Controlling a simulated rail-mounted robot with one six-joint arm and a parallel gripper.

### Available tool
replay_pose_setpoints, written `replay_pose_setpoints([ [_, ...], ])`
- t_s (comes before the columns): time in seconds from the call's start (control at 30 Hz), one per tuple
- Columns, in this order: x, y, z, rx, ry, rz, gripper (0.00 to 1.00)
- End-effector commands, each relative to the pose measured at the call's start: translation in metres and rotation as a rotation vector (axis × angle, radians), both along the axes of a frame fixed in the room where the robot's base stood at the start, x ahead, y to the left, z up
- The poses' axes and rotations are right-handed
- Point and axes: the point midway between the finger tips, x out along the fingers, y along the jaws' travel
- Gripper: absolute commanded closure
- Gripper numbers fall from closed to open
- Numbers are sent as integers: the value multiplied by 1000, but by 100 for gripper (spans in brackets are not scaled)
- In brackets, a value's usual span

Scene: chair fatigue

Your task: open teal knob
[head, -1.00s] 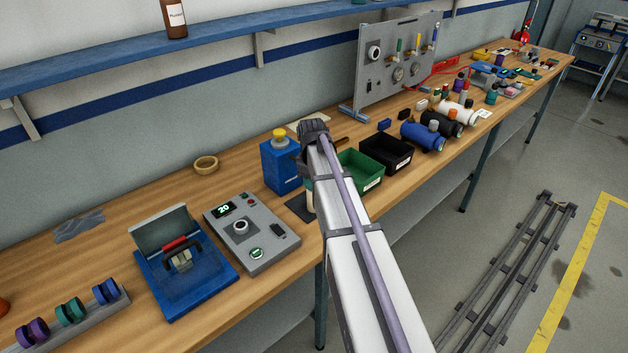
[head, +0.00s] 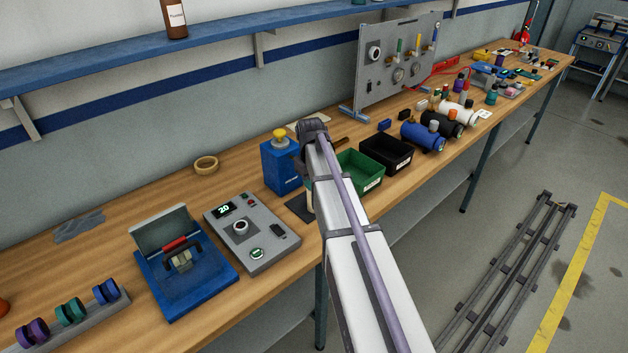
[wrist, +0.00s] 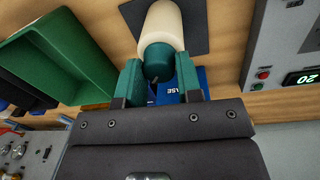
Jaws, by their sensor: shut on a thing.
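The teal knob (wrist: 158,62) is a rounded cap at the end of a cream cylinder (wrist: 160,25), which stands over a dark mat (wrist: 205,20) in the wrist view. My gripper (wrist: 157,72) has its two green fingers on either side of the knob, shut on it. In the head view my arm hides the gripper and the knob. Only a sliver of the cream cylinder shows beside my arm, by the dark mat (head: 299,207).
A green bin (head: 362,178) and a black bin (head: 388,153) stand to the right of my arm. A blue box with a yellow top (head: 281,168) and a grey control box (head: 245,235) stand to its left. Bare wooden bench (head: 120,240) lies further left.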

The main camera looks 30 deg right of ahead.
Motion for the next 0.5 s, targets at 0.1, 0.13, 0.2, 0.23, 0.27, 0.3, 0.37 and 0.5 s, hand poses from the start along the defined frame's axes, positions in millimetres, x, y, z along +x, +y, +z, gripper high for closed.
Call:
replay_pose_setpoints([
  [0.1,0,0,0,0,0,0,91],
  [0.13,0,0,0,0,0,0,91],
  [0.2,0,0,0,0,0,1,91],
  [0.23,0,0,0,0,0,1,91],
  [0.27,0,0,0,0,0,1,65],
  [0.3,0,0,0,0,0,1,62],
  [0.37,0,0,0,0,0,1,56],
  [0.5,0,0,0,0,0,1,42],
])
